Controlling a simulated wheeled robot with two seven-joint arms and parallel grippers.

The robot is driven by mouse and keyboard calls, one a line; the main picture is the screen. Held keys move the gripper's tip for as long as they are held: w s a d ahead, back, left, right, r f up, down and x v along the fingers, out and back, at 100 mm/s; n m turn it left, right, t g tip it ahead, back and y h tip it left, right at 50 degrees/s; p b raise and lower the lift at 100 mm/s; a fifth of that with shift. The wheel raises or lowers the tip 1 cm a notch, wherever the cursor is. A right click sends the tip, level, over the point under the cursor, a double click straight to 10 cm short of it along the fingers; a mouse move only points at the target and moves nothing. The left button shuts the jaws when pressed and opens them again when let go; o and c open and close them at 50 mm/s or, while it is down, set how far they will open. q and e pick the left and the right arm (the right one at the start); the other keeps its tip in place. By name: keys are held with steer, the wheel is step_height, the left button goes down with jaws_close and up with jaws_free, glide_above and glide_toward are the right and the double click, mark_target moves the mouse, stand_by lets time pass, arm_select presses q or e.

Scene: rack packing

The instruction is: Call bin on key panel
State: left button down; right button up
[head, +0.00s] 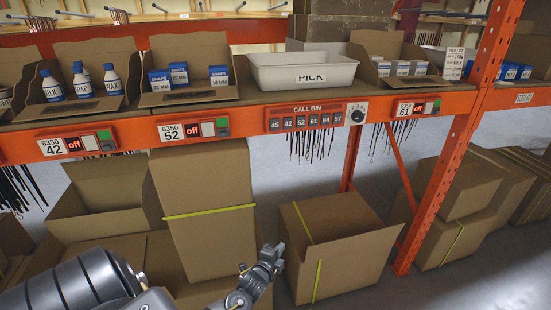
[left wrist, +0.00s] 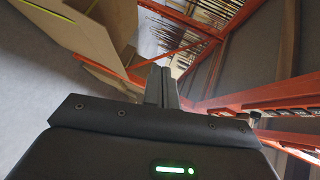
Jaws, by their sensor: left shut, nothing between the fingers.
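The call-bin key panel (head: 318,115) is fixed to the orange shelf beam in the head view, below the white bin marked PICK (head: 302,72). It has a row of keys numbered 45, 42, 52, 61, 64 and 57, and a round dial (head: 357,113) at its right end. My left gripper (head: 272,256) is low in front of the rack, well below the panel and apart from it. In the left wrist view its fingers (left wrist: 161,85) are together with nothing between them. My right gripper is not in view.
Shelf modules marked 42 (head: 77,145), 52 (head: 192,130) and 61 (head: 414,107) sit along the beam. Open boxes of bottles and small packs stand above. A cardboard carton (head: 338,250) stands right of my gripper. An orange upright (head: 457,140) rises at the right.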

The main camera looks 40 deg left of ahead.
mark_target(275, 125)
arm_select(q)
step_height(275, 125, up, 41)
steer(key=w+m+t+y+p, duration=0.1)
steer(key=m+t+y+p, duration=0.1)
steer(key=m+t+p, duration=0.3)
steer(key=t+p, duration=0.1)
steer(key=t, duration=0.1)
steer(key=shift+w+a+f+t+p, duration=0.15)
steer(key=shift+w+a+t+p, duration=0.1)
steer(key=shift+t+p, duration=0.05)
steer(key=shift+a+f, duration=0.1)
steer(key=shift+w+a+b, duration=0.55)
steer(key=shift+w+a, duration=0.3)
steer(key=shift+a, duration=0.3)
steer(key=shift+w+a+b, duration=0.55)
steer(key=shift+w+a, duration=0.25)
steer(key=shift+a, duration=0.4)
steer(key=shift+w+a+b, duration=0.55)
steer(key=shift+w+a, duration=0.3)
steer(key=shift+a, duration=0.3)
steer(key=shift+a, duration=0.1)
steer(key=shift+w+a, duration=0.25)
steer(key=shift+w, duration=0.05)
